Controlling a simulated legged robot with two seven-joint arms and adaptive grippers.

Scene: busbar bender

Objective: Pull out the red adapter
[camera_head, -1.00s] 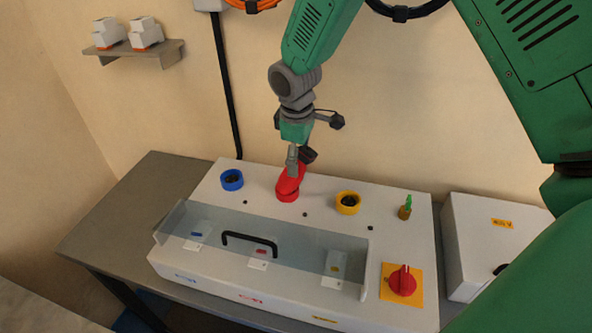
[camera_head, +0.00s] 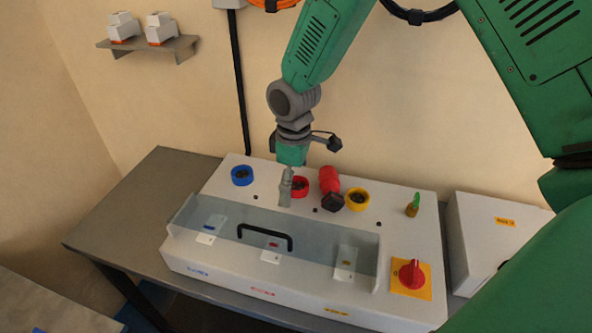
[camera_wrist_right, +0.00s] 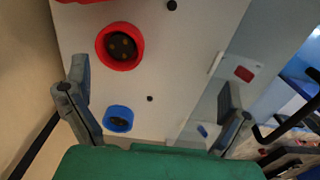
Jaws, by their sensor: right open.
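The red adapter (camera_head: 329,180), with a dark plug end, lies on the white box between the red socket (camera_head: 300,187) and the yellow socket (camera_head: 357,199). It is out of the red socket, whose dark contact face shows. My right gripper (camera_head: 286,188) points down just left of the red socket, apart from the adapter. In the wrist view its two fingers (camera_wrist_right: 153,80) are wide apart with nothing between them. The bare red socket (camera_wrist_right: 120,46) shows there too, and a sliver of red at the top edge may be the adapter. My left gripper is not in view.
The blue socket (camera_head: 242,176) is to the left. A clear cover (camera_head: 215,222) with a black handle (camera_head: 265,236) spans the box front. A red rotary switch (camera_head: 411,273) and a green-tipped part (camera_head: 413,205) are at the right. A grey box (camera_head: 500,240) stands beside.

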